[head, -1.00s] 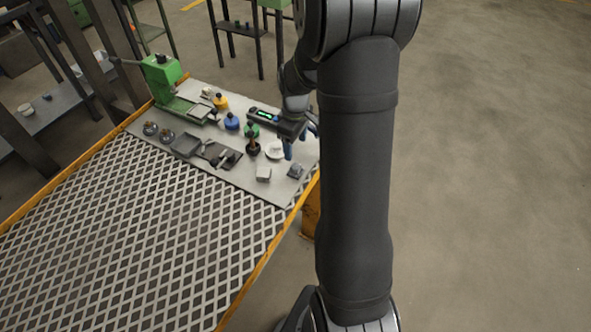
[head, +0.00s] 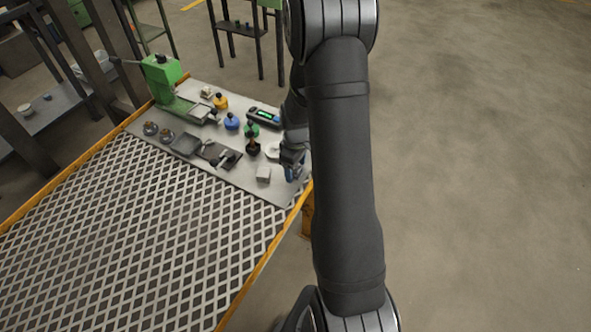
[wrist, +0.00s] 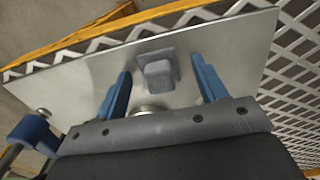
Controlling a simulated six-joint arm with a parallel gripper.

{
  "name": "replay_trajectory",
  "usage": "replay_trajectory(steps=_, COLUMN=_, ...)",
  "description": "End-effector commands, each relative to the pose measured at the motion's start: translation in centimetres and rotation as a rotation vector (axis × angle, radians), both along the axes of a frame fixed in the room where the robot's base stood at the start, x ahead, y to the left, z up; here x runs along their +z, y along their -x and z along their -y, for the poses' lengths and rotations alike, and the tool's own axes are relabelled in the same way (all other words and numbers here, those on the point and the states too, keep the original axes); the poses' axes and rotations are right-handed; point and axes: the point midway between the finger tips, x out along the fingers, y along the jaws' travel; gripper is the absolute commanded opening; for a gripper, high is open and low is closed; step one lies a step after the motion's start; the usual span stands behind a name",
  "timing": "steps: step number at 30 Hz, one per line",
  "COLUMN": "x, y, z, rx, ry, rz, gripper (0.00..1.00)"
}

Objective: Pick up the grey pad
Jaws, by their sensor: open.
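The grey pad (wrist: 157,68) is a small blue-grey block with a raised middle, lying on the metal plate near its edge in the wrist view. My gripper (wrist: 160,64) is open, with one blue finger on each side of the pad in that picture. The pad appears beyond the fingers, and I see no contact. In the head view my gripper (head: 292,172) is over the right end of the plate and hides the pad.
A dark-based bottle (head: 253,148), a blue bottle (head: 231,122) and a device with a green display (head: 264,115) stand farther back. The mesh bench top (head: 130,240) in front is clear.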

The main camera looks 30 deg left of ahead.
Motion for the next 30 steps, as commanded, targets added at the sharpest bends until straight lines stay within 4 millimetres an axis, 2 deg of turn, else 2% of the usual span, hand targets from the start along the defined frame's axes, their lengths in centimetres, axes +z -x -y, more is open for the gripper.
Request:
replay_trajectory(steps=3, x=0.0, y=0.0, z=0.0, rx=0.000, ry=0.000, rz=0.000, gripper=0.64)
replay_trajectory(steps=10, x=0.1, y=0.0, z=0.0, rx=0.000, ry=0.000, rz=0.000, gripper=0.18)
replay_trajectory(steps=22, x=0.6, y=-0.1, z=-0.1, rx=0.000, ry=-0.002, rz=0.002, gripper=0.17)
replay_trajectory(steps=26, x=1.7, y=-0.1, z=-0.1, rx=0.000, ry=-0.002, rz=0.002, gripper=0.17)
replay_trajectory(steps=30, x=3.9, y=-0.1, z=-0.1, rx=0.000, ry=-0.004, rz=0.004, gripper=0.17)
